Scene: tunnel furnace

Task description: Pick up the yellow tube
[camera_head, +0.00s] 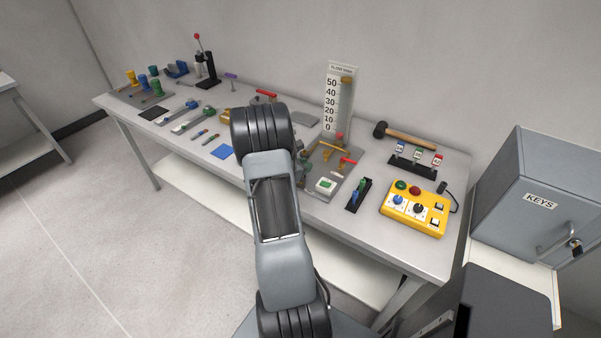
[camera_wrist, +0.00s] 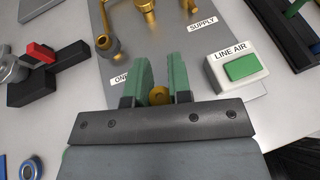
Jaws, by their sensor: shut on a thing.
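My gripper (camera_wrist: 160,85) shows in the wrist view with its two green fingers close together. A small round yellow piece (camera_wrist: 158,96) sits between the fingers near their base, and the fingers are shut on it. It looks like the yellow tube seen end-on; its length is hidden. The fingers are over a grey panel (camera_wrist: 193,82) with brass fittings and a "SUPPLY" label. In the head view my arm hides most of my gripper and what it holds.
A white box with a green "LINE AIR" button (camera_wrist: 242,67) is right of the fingers. A red-handled black clamp (camera_wrist: 45,75) is at left. In the head view, a flow gauge (camera_head: 337,95) stands behind, and a yellow control box (camera_head: 412,212) is at right on the bench.

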